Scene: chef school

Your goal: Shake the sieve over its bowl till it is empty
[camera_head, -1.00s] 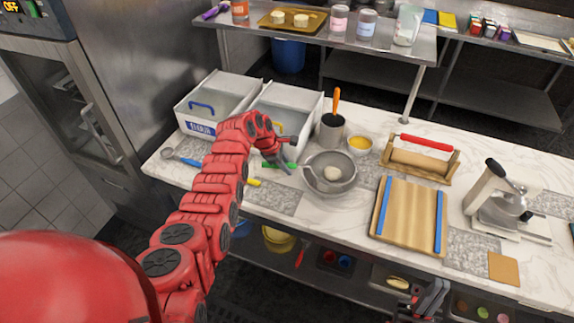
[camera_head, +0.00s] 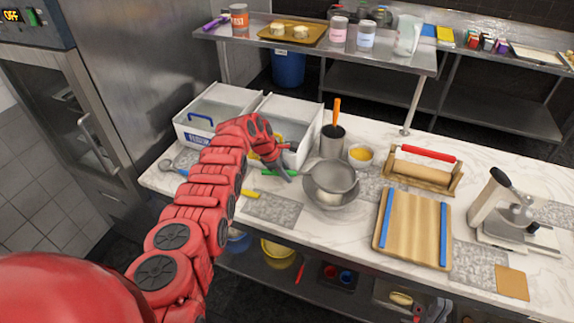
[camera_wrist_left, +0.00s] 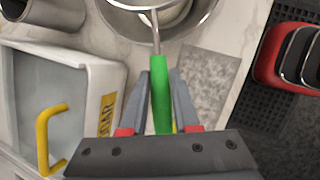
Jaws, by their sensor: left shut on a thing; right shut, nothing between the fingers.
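The sieve (camera_head: 333,176) is a grey mesh bowl with a green handle. It is held over a metal bowl (camera_head: 341,204), whose front rim shows below it. My left gripper (camera_head: 285,174) is shut on the green handle, which runs between its fingers in the left wrist view (camera_wrist_left: 161,92). I make out no white heap in the sieve's grey mesh. A pale mound (camera_head: 328,197) shows at the front, seemingly in the bowl; the sieve hides the rest. My right gripper (camera_head: 432,308) is at the bottom edge, shut and empty, away from the counter top.
Two white bins (camera_head: 215,115) stand behind my left arm. A pot with an orange-handled tool (camera_head: 333,143) and a small yellow-filled bowl (camera_head: 360,156) stand close behind the sieve. A wooden board (camera_head: 413,228) and a rolling pin on a stand (camera_head: 424,170) are right.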

